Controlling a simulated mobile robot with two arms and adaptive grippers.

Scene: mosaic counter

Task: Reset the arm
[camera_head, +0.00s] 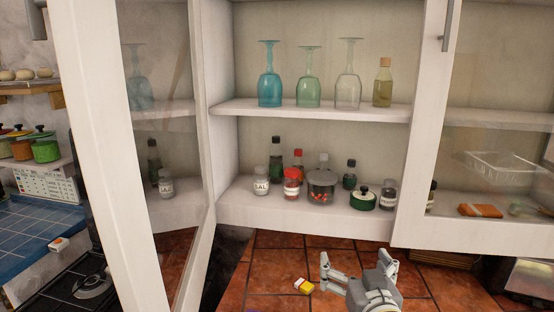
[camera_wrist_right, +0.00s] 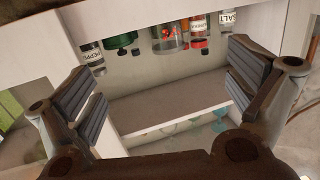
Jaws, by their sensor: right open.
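My right gripper (camera_head: 357,268) is at the bottom of the head view, below the open wall cabinet and over the terracotta tiles. Its two fingers are spread apart with nothing between them. In the right wrist view, the padded fingers of the right gripper (camera_wrist_right: 160,85) stand wide apart at left and right. The cabinet's shelves and jars show between and beyond them, upside down. My left gripper is not in view.
The cabinet's left glass door (camera_head: 150,150) stands open toward me. Its lower shelf (camera_head: 235,205) holds jars and bottles; upturned glasses stand on the upper shelf (camera_head: 330,112).

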